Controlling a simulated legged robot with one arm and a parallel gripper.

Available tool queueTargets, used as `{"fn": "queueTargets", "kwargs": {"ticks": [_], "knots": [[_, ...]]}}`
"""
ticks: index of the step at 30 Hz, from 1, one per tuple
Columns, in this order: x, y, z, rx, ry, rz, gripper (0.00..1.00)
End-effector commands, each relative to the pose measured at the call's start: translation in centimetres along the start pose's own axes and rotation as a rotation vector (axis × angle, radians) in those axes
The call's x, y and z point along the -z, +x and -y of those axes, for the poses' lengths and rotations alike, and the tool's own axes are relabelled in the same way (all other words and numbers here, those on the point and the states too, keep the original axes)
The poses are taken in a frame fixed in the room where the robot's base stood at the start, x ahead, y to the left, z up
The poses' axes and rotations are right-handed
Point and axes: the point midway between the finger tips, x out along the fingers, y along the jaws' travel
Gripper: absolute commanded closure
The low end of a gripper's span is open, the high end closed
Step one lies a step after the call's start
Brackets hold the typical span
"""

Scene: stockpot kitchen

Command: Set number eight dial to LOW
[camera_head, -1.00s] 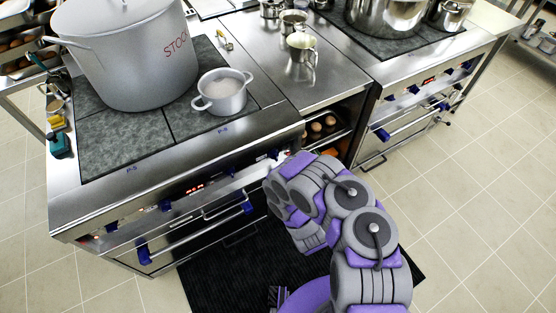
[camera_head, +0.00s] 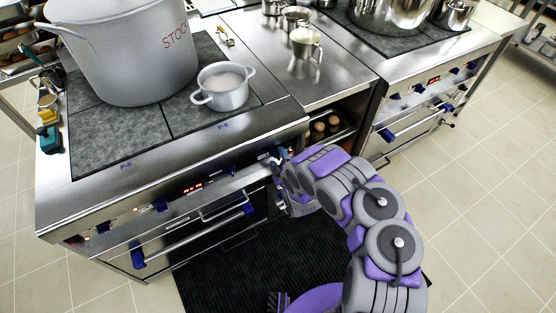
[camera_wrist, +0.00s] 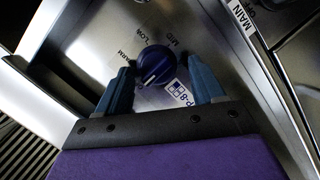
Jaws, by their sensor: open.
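The number eight dial is a round dark blue knob (camera_wrist: 156,62) on the steel front panel in the wrist view. A white line on its face runs toward the lower left. In the head view my gripper (camera_head: 281,160) is at the stove's front right end, largely hiding the dial.
A large stockpot (camera_head: 130,50) and a small white pot (camera_head: 223,86) stand on the left cooktop. Oven handles (camera_head: 195,232) project below the panel. An open shelf (camera_head: 330,126) with round brown items is to the right. A MAIN label (camera_wrist: 243,18) is near the dial.

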Motion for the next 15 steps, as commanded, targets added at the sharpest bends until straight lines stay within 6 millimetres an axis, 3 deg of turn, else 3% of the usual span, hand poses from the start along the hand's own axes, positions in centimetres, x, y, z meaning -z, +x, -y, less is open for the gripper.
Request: {"fn": "queueTargets", "kwargs": {"ticks": [12, 15], "knots": [[-0.07, 0.61, -0.16, -0.001, 0.001, 0.0, 0.32], [0.0, 0.65, -0.09, 0.0, 0.0, 0.0, 0.42]]}}
